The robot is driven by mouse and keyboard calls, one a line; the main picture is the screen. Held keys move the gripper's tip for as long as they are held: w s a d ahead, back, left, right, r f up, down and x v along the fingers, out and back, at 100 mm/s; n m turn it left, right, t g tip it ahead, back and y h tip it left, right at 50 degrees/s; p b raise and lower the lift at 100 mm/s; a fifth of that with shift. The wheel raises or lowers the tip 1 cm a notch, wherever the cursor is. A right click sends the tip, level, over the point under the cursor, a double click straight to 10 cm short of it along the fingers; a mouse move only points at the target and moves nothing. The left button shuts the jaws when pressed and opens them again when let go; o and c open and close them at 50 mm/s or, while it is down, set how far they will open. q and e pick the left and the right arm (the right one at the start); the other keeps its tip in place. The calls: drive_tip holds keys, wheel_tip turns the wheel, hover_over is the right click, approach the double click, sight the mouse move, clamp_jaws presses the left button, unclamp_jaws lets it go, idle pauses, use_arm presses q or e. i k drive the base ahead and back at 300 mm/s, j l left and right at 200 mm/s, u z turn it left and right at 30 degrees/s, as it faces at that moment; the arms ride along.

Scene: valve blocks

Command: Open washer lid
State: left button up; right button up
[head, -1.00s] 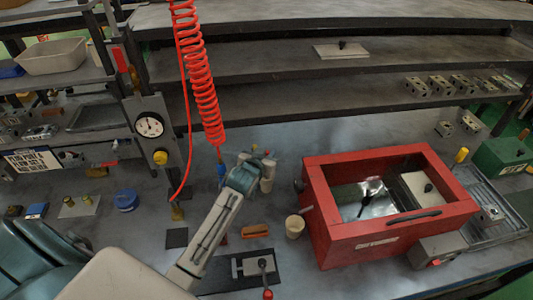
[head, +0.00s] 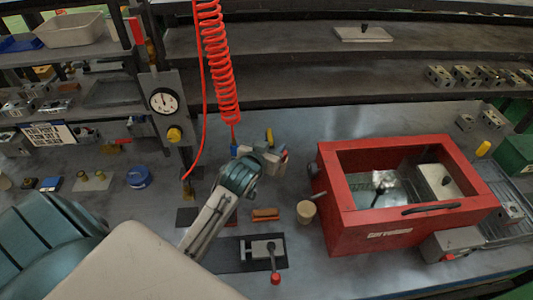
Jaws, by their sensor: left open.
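The washer (head: 375,238) is a red box with a white label, on the bench right of centre. Its lid (head: 352,172) is a red frame around a large window and lies flat on top. A black bar handle (head: 431,209) sits on the lid's front edge. Through the window I see a pale block and a dark nozzle-like part. My left gripper (head: 273,153) is open and empty. It is to the left of the washer, near the lower end of the red coiled hose, apart from the lid and handle. My right gripper is not in view.
The red coiled hose (head: 218,65) hangs left of the washer. A beige cup (head: 306,211) stands by the washer's left side. A clamp with a red knob (head: 275,279) lies in front. A metal tray (head: 515,222) is at the right. Shelves run behind.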

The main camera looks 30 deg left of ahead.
sight(351, 218)
drive_tip(key=k+l, duration=1.1)
drive_tip(key=k, duration=0.2)
